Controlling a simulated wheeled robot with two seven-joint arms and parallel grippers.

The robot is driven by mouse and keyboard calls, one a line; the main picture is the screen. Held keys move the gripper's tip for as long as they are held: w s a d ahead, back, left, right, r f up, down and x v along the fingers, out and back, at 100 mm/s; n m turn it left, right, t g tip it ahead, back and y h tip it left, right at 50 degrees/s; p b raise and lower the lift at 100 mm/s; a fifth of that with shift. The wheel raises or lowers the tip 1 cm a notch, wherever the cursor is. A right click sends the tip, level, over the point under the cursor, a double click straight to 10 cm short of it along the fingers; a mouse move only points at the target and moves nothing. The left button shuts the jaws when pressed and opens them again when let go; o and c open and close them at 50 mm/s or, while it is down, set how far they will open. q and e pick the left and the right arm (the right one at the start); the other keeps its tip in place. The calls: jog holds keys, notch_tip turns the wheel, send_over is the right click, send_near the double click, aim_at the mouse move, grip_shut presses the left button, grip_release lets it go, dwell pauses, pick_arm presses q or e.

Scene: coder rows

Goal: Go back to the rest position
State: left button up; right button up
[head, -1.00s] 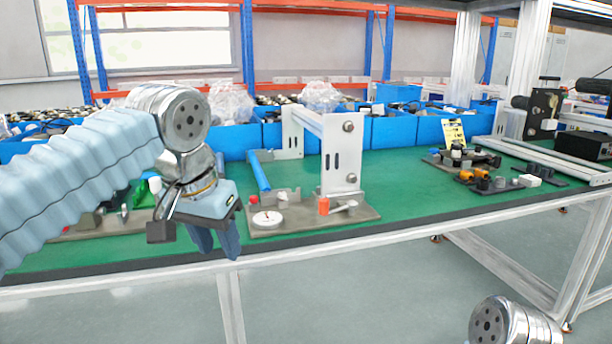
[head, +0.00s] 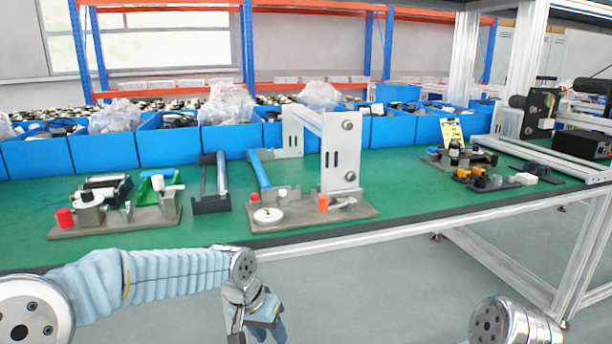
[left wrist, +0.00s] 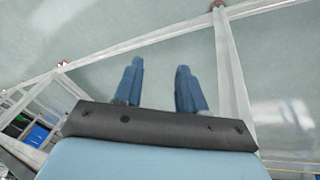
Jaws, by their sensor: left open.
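My left gripper (head: 266,326) hangs below and in front of the table's front edge in the head view, pointing down. In the left wrist view its two blue fingers (left wrist: 160,88) are apart with nothing between them, over the grey floor. The left arm's light blue sleeve crosses the lower left of the head view. My right gripper is not in view; only a silver joint of my right arm shows at the lower right.
The green table (head: 215,240) holds a left fixture (head: 150,217), a middle fixture (head: 300,217) with a metal frame, and a right one (head: 480,178). Blue bins (head: 167,147) line the back. The metal table frame (left wrist: 235,80) passes near the fingers. Floor in front is open.

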pick_arm(q)
jog(key=s+f+n+g+h, duration=0.1)
jog(key=s+f, duration=0.3)
jog(key=f, duration=0.7)
jog(key=s+f+n+h, duration=0.1)
jog(key=s+f, duration=0.4)
jog(key=f, duration=0.6)
jog(key=s+a+f+n, duration=0.3)
jog(key=s+f, duration=0.6)
jog(key=s, duration=0.3)
jog(key=shift+s+f+y, duration=0.15)
jog(key=shift+f+y, duration=0.2)
jog(key=shift+y, duration=0.05)
